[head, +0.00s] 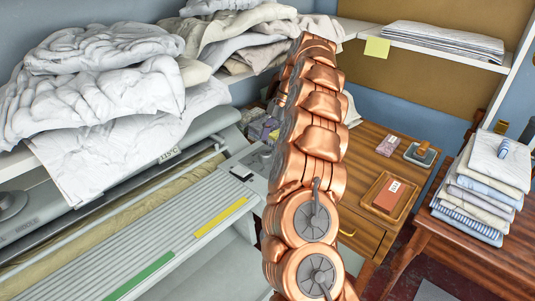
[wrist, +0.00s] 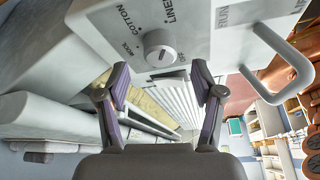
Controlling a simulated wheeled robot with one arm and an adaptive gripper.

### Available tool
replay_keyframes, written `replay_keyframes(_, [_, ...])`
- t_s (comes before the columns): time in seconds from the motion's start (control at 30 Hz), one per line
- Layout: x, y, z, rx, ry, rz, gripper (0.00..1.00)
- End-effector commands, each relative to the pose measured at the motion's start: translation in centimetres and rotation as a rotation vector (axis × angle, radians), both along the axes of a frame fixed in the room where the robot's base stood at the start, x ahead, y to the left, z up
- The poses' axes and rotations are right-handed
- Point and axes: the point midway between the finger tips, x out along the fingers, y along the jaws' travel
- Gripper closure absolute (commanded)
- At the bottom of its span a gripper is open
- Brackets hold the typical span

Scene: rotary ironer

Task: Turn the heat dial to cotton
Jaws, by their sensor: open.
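The heat dial (wrist: 160,47) is a round light-grey knob on the pale control panel (wrist: 212,40) of the ironer, in the upper middle of the wrist view. The word COTTON is printed to its upper left and LINEN above it; other lettering around it is small or partly hidden. I cannot tell clearly where the dial points. My gripper (wrist: 160,72) is open and empty. Its two purple-padded fingers stand apart below the dial, one on each side, not touching it. In the head view my copper arm hides the gripper and the dial.
A grey handle (wrist: 285,65) sticks out at the panel's right. The ironer's slatted board (head: 150,240) and roller lie left of my arm, with heaped white linen (head: 100,90) above. A wooden cabinet (head: 375,150) and folded cloth stack (head: 485,185) stand at right.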

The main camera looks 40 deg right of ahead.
Motion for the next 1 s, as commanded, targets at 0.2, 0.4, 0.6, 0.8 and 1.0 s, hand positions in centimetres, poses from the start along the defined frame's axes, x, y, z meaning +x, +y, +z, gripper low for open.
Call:
replay_keyframes(0.2, [0.0, 0.8, -1.4, 0.002, -0.001, 0.002, 0.33])
replay_keyframes(0.4, [0.0, 1.3, -2.9, 0.001, 0.000, 0.000, 0.33])
replay_keyframes(0.6, [0.0, 1.7, -3.8, 0.000, -0.002, -0.001, 0.33])
replay_keyframes(0.8, [0.0, 1.7, -4.0, 0.000, -0.002, -0.001, 0.33])
replay_keyframes(1.0, [0.0, 1.7, -4.0, 0.000, -0.002, -0.001, 0.38])
